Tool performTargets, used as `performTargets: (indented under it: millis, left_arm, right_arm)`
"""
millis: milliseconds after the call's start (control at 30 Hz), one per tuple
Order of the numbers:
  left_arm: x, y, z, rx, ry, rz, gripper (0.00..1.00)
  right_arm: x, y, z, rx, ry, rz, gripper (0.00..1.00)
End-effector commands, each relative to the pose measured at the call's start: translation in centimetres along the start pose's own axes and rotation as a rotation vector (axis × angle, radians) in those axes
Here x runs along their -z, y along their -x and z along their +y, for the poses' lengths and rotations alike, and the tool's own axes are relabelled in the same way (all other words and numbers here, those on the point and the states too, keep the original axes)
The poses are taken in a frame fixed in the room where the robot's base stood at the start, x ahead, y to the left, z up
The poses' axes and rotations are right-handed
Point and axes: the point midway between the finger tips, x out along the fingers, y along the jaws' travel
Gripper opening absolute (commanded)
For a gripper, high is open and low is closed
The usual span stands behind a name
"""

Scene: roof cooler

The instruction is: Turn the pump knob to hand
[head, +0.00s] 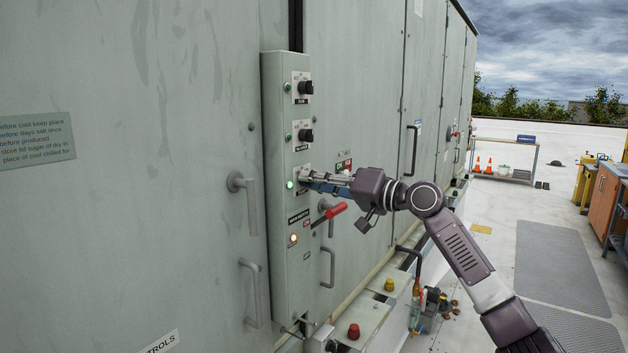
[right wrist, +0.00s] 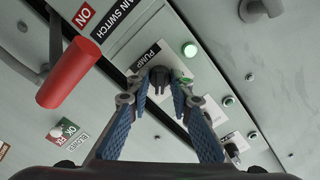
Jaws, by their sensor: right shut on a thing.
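The pump knob (right wrist: 160,76) is a small black knob on a plate marked PUMP, seen in the right wrist view. My right gripper (right wrist: 160,84) is shut on it, with one blue-padded finger at each side. In the head view the right gripper (head: 308,179) reaches the third plate down on the tall grey control box (head: 279,240) and hides most of this knob. A lit green lamp (head: 290,185) is beside the plate. The knob's exact pointing direction cannot be made out. My left gripper is not in view.
Two similar black knobs, the upper (head: 305,87) and the lower (head: 306,135), are above. A red main switch handle (head: 336,211) sticks out just below my gripper. Grey door handles (head: 248,202) flank the box. The roof floor at right has clear room.

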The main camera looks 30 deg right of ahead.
Motion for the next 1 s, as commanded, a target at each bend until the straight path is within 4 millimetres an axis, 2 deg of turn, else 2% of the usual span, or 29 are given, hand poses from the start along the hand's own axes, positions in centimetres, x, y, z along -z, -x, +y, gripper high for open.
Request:
performTargets:
  millis: [633, 667, 700, 800, 1000]
  left_arm:
    - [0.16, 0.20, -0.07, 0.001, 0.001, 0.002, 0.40]
    - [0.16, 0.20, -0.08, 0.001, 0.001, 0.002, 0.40]
    - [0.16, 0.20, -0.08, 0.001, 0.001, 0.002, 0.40]
    - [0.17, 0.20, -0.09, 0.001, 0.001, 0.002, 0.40]
    - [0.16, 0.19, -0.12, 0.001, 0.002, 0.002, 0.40]
  right_arm:
    - [0.07, 0.03, 0.01, 0.000, -0.050, 0.002, 0.00]
    - [0.07, 0.03, 0.01, 0.000, -0.050, 0.002, 0.23]
    - [0.07, 0.03, 0.01, 0.000, -0.050, 0.002, 0.28]
    - [0.06, 0.03, 0.01, 0.000, -0.049, 0.001, 0.38]
    - [0.05, 0.02, 0.00, 0.000, -0.049, 0.001, 0.38]
